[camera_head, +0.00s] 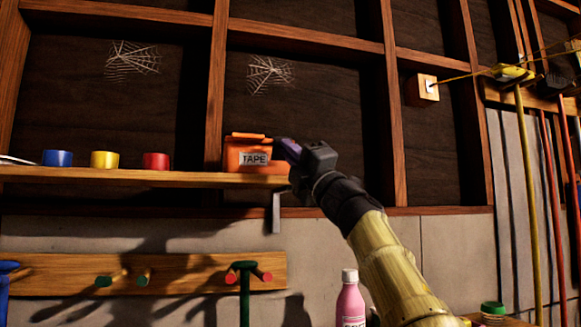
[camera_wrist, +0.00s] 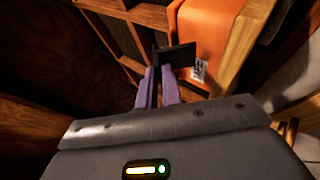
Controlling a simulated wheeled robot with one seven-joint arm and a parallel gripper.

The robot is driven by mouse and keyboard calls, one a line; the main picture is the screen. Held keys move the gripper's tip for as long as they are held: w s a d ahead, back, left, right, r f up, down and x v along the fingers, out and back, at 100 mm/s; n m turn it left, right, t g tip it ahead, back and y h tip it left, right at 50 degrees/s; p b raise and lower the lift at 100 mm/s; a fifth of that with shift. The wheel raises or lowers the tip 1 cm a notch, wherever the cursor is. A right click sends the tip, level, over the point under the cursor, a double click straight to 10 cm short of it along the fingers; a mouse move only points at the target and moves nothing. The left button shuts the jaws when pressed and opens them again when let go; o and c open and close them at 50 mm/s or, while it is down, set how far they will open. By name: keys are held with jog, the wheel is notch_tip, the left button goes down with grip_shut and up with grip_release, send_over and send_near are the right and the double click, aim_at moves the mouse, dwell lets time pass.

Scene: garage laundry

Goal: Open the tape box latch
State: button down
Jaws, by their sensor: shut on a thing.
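The orange tape box (camera_head: 243,145) stands on the wooden shelf with its white TAPE label facing out. Its lid looks shut or nearly so. My gripper (camera_head: 288,150) is at the box's right side, and my wrist covers part of the view there. In the wrist view the purple fingers of my gripper (camera_wrist: 158,75) are close together, shut on a flat black piece that looks like the box's latch (camera_wrist: 180,56). The orange side of the tape box (camera_wrist: 203,35) is right beside it. The exact grip between the fingertips is partly hidden.
The wooden shelf (camera_head: 120,176) also holds blue (camera_head: 57,158), yellow (camera_head: 104,160) and red (camera_head: 155,161) tape rolls to the left. A peg rail (camera_head: 190,275) hangs below. A pink bottle (camera_head: 350,300) stands below my arm. Yellow and red poles are at the right.

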jog(key=shift+f+n+y+b, duration=0.65)
jog(key=shift+n+y+b, duration=0.3)
jog(key=shift+n+y, duration=0.15)
jog(key=shift+f+n+g+y+b, duration=0.1)
jog(key=shift+n+g+y+b, duration=0.2)
jog(key=shift+n+g+y, duration=0.35)
jog(key=c, duration=1.6)
grip_release()
jog(key=shift+o, duration=0.2)
jog(key=b+v, duration=1.5)
jog(key=v, duration=0.2)
jog(key=shift+f, duration=0.25)
